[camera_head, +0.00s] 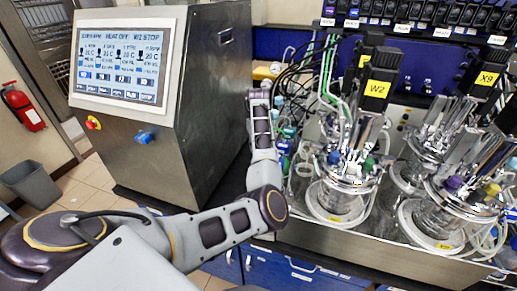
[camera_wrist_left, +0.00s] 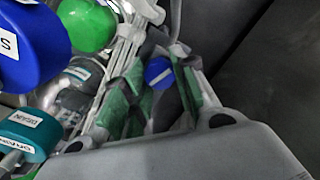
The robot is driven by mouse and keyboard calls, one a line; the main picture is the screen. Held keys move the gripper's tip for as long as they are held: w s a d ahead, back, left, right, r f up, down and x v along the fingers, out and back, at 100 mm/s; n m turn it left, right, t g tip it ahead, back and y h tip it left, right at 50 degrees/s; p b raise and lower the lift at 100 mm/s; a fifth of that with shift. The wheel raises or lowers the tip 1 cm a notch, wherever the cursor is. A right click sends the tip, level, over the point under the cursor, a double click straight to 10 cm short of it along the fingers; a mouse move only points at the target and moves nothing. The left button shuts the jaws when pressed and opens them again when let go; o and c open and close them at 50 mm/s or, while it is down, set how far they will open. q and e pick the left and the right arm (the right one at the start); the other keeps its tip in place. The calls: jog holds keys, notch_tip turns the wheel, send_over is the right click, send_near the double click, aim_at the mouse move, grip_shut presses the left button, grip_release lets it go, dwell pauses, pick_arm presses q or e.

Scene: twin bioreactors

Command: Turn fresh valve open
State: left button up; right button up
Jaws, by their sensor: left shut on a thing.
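My left gripper (camera_wrist_left: 162,88) has its green-padded fingers on either side of a small blue knob (camera_wrist_left: 158,71) in the left wrist view, and is shut on it. A pale mark crosses this knob, but I cannot read it as a fresh valve label. In the head view my left arm reaches over to the tubing left of the bioreactors; its fingers and the held knob cannot be made out there. A teal knob labelled DRAIN (camera_wrist_left: 25,132) and a large blue knob (camera_wrist_left: 22,45) with a partly cut-off label are at the left. My right gripper is not in view.
A green knob (camera_wrist_left: 88,24) and pale tubes crowd the fingers. In the head view, the control cabinet (camera_head: 185,130) with its screen stands left of my forearm. The bioreactor labelled W2 (camera_head: 345,180) stands to the right, with X9 (camera_head: 486,78) beyond it.

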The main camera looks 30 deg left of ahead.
pick_arm(q)
jog(key=shift+n, duration=2.2)
jog(key=o, duration=1)
jog(key=shift+r, duration=6)
